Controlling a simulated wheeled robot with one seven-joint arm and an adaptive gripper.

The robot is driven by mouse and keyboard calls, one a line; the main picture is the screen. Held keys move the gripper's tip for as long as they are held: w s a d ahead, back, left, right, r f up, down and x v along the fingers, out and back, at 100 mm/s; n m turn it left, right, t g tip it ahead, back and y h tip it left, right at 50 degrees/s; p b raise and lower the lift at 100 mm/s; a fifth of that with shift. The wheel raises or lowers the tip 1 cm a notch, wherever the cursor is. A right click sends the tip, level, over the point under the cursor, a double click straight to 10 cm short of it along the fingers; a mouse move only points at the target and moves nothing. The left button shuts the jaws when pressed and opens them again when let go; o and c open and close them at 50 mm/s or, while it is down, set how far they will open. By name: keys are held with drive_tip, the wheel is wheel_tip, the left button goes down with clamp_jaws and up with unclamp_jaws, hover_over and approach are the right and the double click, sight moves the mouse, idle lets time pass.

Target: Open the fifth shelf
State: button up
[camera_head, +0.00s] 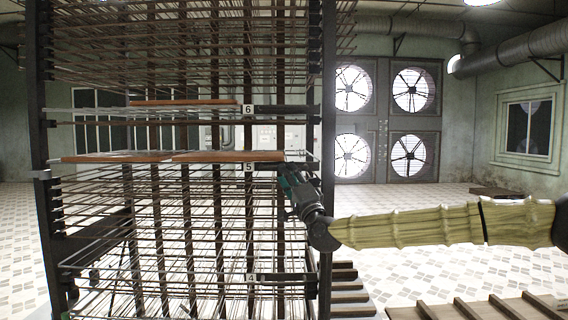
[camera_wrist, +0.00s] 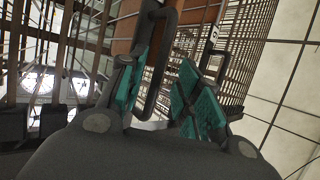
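The fifth shelf (camera_head: 175,157) is a wire rack level with orange-brown boards on it, marked by a tag "5" (camera_head: 248,167) at its front right. Its dark handle (camera_wrist: 160,70) is a loop that passes between the fingers in the wrist view. My gripper (camera_head: 287,176), with teal finger pads, is at the right front of this shelf, just under its edge. In the wrist view my gripper (camera_wrist: 168,62) is open, one finger on each side of the handle, with a gap visible on the right side. Contact with the left finger cannot be told.
The sixth shelf tag (camera_head: 247,109) is above and the fourth shelf tag (camera_head: 251,278) below. Dark rack posts (camera_head: 328,130) stand close to my arm. Wooden slats (camera_head: 480,308) lie low at the right. The tiled floor (camera_head: 430,265) beyond is mostly free.

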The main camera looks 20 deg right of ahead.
drive_tip(key=shift+p+x, duration=0.65)
drive_tip(key=shift+x, duration=1.35)
drive_tip(key=shift+f, duration=0.1)
clamp_jaws()
